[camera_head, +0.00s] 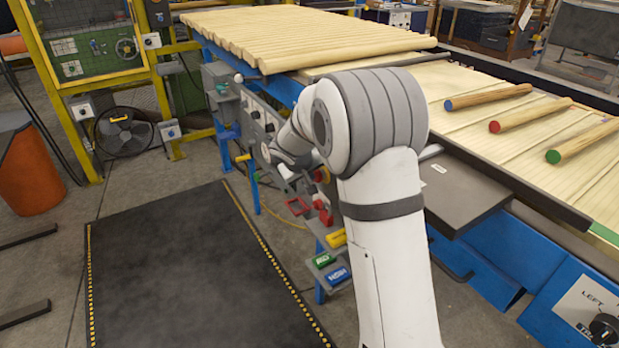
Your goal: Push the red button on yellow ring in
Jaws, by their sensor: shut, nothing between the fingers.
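A small red button-like part (320,176) shows on the machine's side, just left of my white arm. It is small and partly covered, and I cannot make out clearly whether a yellow ring is around it. My arm bends over the machine's edge and reaches down to its side panel. My gripper (289,174) is small in the view at the end of my wrist, a little left of the red part. It looks shut and empty. I cannot tell whether it touches anything.
Red handles (324,214), a yellow block (336,239), a green block (324,260) and a blue block (338,274) stick out below. Wooden rods with blue, red and green ends lie on the slatted bed (465,95). A dark mat (190,275) leaves clear floor at left.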

